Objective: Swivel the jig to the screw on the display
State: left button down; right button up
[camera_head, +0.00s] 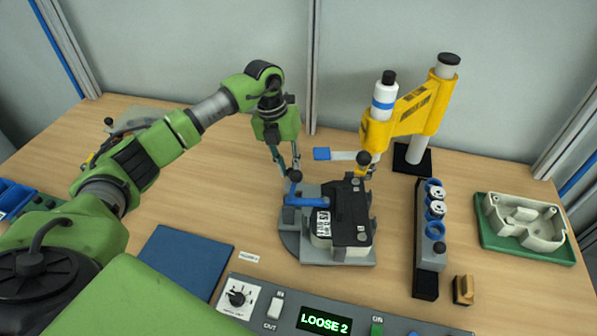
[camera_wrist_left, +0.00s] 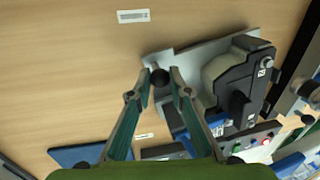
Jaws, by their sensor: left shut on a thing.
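The jig (camera_head: 305,253) has a grey plate and holds a pale housing (camera_head: 321,228) under a black cover (camera_head: 350,215). A black ball knob (camera_head: 295,175) stands at the jig's left side, by a blue lever (camera_head: 308,202). My left gripper (camera_head: 287,167) comes down from above, its fingers shut on the knob. In the left wrist view the knob (camera_wrist_left: 160,77) sits between the fingertips. The display (camera_head: 324,321) reads "LOOSE 2" in green. My right gripper is out of view.
A yellow screwdriver stand (camera_head: 409,112) rises behind the jig, its tip close to the jig's back. A dark rack (camera_head: 427,272) with blue rings stands to the right. A green tray (camera_head: 545,258) holds a pale housing. A blue mat (camera_head: 185,260) lies at left.

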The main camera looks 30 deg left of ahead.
pick_arm(q)
jog(key=shift+w+d+m+b, duration=0.45)
jog(key=shift+w+m, duration=0.2)
jog(key=shift+w, duration=0.1)
jog(key=shift+w+d+m+b, duration=0.35)
jog(key=shift+w+m+b, duration=0.1)
jog(key=shift+w+m, duration=0.25)
jog(key=shift+w+r+g, duration=0.1)
jog(key=shift+g, duration=0.2)
jog(key=shift+d, duration=0.1)
jog(key=c, duration=1.9)
grip_release()
jog(key=r, duration=0.4)
jog(key=a+r, duration=0.1)
jog(key=r, duration=0.3)
jog(key=a+r, duration=0.1)
jog(key=r, duration=0.2)
jog(key=shift+a+r, duration=0.1)
jog(key=shift+r, duration=0.3)
jog(key=shift+f, duration=0.1)
